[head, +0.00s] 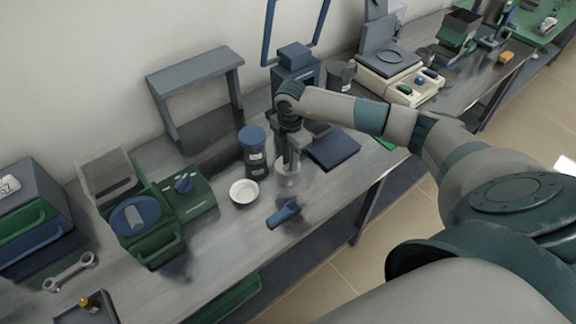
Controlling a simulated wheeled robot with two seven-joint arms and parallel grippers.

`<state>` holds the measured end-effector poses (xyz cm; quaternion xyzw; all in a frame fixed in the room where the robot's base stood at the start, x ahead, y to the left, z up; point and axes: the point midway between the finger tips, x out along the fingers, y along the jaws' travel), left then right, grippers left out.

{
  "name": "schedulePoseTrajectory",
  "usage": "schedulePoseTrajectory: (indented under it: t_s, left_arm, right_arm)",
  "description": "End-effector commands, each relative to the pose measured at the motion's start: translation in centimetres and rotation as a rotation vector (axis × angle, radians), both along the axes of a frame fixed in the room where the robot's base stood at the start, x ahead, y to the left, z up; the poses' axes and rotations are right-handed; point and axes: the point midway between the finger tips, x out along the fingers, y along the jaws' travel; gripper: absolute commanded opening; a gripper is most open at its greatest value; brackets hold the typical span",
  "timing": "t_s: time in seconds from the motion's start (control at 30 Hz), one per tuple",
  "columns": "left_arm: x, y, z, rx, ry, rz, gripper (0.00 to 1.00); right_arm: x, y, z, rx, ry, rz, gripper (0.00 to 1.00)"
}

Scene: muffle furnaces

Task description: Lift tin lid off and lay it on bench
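My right gripper (290,163) points straight down over the bench (222,240), its fingers at a small pale, see-through-looking container (284,181). The fingers overlap the container's top, and I cannot tell whether they are open or shut on it. A dark jar with a blue lid (252,138) stands upright just left of the gripper. A shallow round white dish or lid (244,191) lies on the bench to the left of the container. I cannot tell which of these is the tin. My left gripper is not in view.
A blue tool (284,212) lies near the bench's front edge. A dark flat pad (332,148) lies right of the gripper. A grey riser (195,75), a green device (186,195) and a wrench (70,271) are to the left. Bare bench shows around (225,235).

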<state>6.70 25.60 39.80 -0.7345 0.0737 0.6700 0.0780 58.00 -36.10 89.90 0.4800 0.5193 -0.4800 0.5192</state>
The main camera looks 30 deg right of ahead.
Motion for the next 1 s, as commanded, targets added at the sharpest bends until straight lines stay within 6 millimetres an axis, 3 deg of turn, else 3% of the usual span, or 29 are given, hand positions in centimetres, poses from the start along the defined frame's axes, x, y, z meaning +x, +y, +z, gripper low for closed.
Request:
schedulePoseTrajectory:
  t_s: [0.07,0.57,0.83,1.0]
  left_arm:
    - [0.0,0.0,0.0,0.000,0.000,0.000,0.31]
    - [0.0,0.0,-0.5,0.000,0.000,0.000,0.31]
    - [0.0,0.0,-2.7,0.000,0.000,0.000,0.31]
    - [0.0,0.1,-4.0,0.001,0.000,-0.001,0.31]
  right_arm:
    - [0.0,0.0,0.0,0.000,0.000,0.000,0.00]
    - [0.1,0.0,0.6,0.000,-0.001,-0.001,0.00]
    - [0.2,-0.1,3.8,-0.001,-0.006,0.000,0.00]
    - [-2.4,-2.4,5.6,-0.004,-0.002,-0.001,0.00]
